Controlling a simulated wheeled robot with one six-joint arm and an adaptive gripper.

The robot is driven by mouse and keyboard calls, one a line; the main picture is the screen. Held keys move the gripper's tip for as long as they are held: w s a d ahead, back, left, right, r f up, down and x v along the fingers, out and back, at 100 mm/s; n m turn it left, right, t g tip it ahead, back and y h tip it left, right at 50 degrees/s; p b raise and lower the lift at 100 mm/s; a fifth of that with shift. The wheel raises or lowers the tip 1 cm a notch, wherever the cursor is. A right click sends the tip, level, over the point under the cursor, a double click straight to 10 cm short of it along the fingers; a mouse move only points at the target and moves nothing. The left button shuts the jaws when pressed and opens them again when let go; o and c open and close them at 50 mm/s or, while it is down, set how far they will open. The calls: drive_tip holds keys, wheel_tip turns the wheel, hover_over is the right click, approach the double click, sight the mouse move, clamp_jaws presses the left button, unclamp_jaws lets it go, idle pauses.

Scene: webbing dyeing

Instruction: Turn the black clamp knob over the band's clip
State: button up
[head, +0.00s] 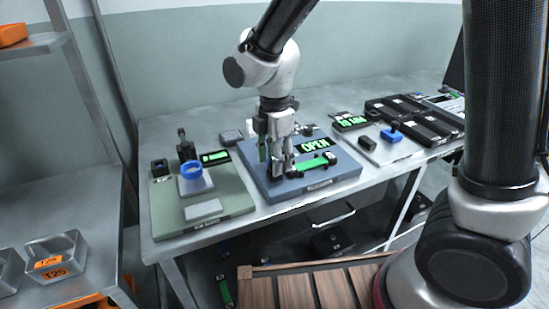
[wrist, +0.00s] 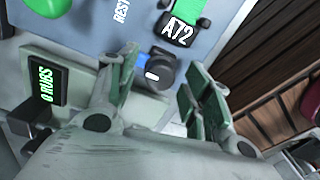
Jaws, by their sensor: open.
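The black clamp knob (wrist: 163,72), with a white mark on it, shows in the wrist view between the two fingers of my gripper (wrist: 158,80). My gripper is open, and I cannot tell whether either finger touches the knob. In the head view my gripper (head: 279,170) points down over the blue-grey board (head: 325,184), beside the green band (head: 313,163). The knob is hard to make out there. A display (head: 315,144) on the board reads OPEN.
A green board (head: 228,205) with a blue ring (head: 195,178) and a small display stands left of the blue-grey board. A white plate with a blue block (head: 391,135) and black trays (head: 410,118) stand to the right. The bench's front edge is close by.

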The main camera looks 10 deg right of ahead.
drive_tip(key=shift+f, duration=0.1)
drive_tip(key=c, duration=1.1)
drive_tip(key=shift+o, duration=0.2)
drive_tip(key=shift+m, duration=0.3)
drive_tip(key=m, duration=0.3)
drive_tip(key=shift+m, duration=0.3)
drive_tip(key=m, duration=0.4)
drive_tip(key=shift+m, duration=0.3)
drive_tip(key=m, duration=0.9)
